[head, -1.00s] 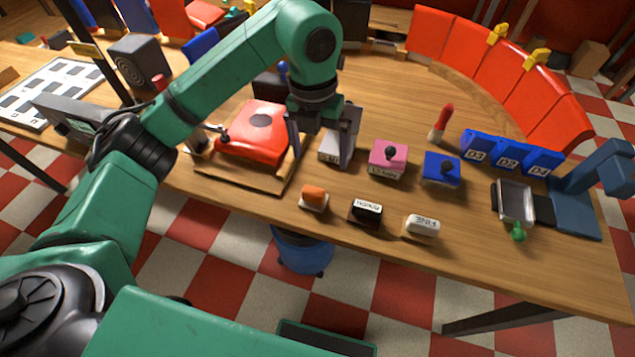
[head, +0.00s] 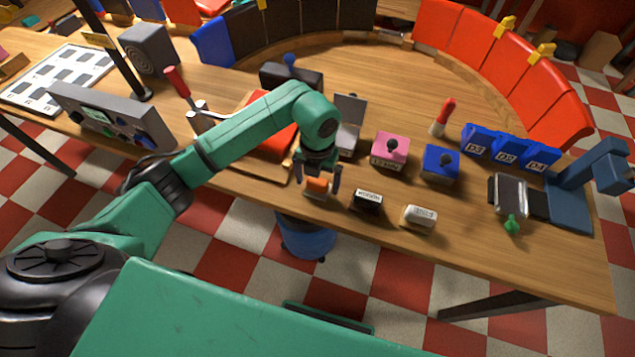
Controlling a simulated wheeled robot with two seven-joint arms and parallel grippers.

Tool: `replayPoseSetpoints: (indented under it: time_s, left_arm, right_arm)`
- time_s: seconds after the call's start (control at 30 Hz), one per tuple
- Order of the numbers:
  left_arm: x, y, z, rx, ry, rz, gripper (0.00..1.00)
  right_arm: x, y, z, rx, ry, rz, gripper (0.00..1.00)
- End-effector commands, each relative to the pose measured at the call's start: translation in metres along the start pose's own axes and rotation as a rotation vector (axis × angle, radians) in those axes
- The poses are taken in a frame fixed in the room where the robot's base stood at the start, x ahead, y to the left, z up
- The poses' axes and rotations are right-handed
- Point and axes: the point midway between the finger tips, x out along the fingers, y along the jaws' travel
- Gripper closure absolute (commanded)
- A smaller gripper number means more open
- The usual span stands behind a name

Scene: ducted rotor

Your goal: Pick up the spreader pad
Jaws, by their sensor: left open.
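A small block with an orange top and a pale base (head: 317,188), which looks like the spreader pad, sits near the front edge of the wooden table (head: 250,192). My left gripper (head: 318,183) points down over it. Its fingers are apart, one on each side of the block, and I cannot tell whether they touch it. The gripper partly hides the pad. The pad seems to rest on the table still. My right gripper is not in view.
A black-and-white labelled block (head: 367,201) and a white one (head: 420,215) lie close to the right. Behind stand a pink box (head: 390,150), a blue box (head: 440,165) and an orange-red item on a wooden board (head: 262,155), partly behind my arm.

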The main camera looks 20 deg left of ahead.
Motion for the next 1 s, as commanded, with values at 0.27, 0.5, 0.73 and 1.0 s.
replayPoseSetpoints:
  time_s: [0.27, 0.5, 0.73, 1.0]
  left_arm:
    - [0.000, 0.000, 0.000, 0.000, 0.000, 0.000, 0.88]
    - [-0.001, 0.000, 0.000, 0.000, 0.000, -0.001, 0.93]
    - [-0.022, 0.000, 0.002, 0.001, -0.005, -0.001, 0.93]
    - [-0.114, 0.000, 0.002, 0.002, -0.011, 0.000, 0.93]
  right_arm:
    - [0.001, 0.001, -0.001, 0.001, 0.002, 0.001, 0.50]
    - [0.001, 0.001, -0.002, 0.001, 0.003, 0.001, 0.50]
    - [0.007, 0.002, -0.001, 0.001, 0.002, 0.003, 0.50]
    - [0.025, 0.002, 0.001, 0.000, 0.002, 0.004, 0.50]
